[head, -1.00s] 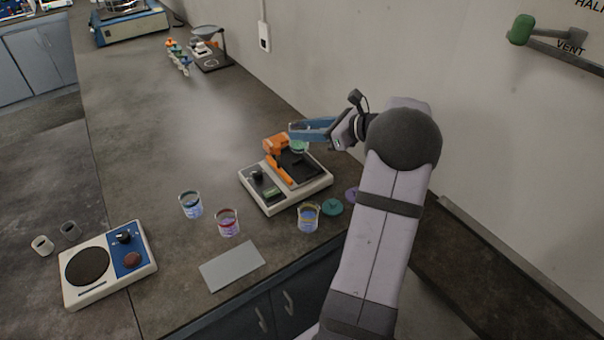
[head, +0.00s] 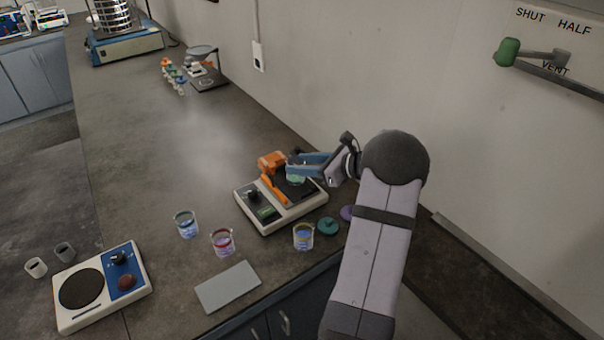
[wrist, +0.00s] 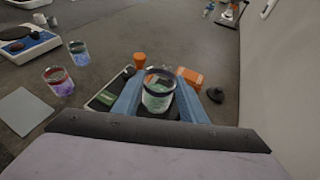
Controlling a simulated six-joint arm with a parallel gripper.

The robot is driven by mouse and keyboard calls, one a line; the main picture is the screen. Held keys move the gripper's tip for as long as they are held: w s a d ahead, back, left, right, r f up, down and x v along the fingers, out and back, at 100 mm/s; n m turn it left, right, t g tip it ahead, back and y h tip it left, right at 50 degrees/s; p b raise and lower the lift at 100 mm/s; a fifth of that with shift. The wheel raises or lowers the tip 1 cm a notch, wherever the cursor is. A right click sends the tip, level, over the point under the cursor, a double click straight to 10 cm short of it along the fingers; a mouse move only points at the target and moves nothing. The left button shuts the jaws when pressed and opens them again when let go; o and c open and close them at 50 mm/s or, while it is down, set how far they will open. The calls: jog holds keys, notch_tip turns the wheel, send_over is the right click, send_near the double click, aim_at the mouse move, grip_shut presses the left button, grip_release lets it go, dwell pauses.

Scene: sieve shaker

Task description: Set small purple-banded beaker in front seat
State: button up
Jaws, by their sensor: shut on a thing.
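My gripper (head: 300,165) is shut on a small clear beaker with green contents (wrist: 158,95). The beaker looks upright between the blue fingers in the wrist view; its band is dark, its colour hard to tell. In the head view the held beaker (head: 296,179) is low over the dark top of a white device with orange parts (head: 282,213). I cannot tell whether it touches the device. The gripper and beaker hide part of the device's top, and I cannot make out the front seat clearly.
Beakers with a teal band (head: 186,225), a red band (head: 222,243) and a yellow band (head: 303,237) stand in front of the device. A grey plate (head: 228,287) and a blue-white hotplate (head: 100,287) are nearer.

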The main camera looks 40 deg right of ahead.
aim_at(302, 182)
jog(key=shift+f, duration=1.8)
jog(key=shift+f, duration=0.1)
jog(key=o, duration=1.1)
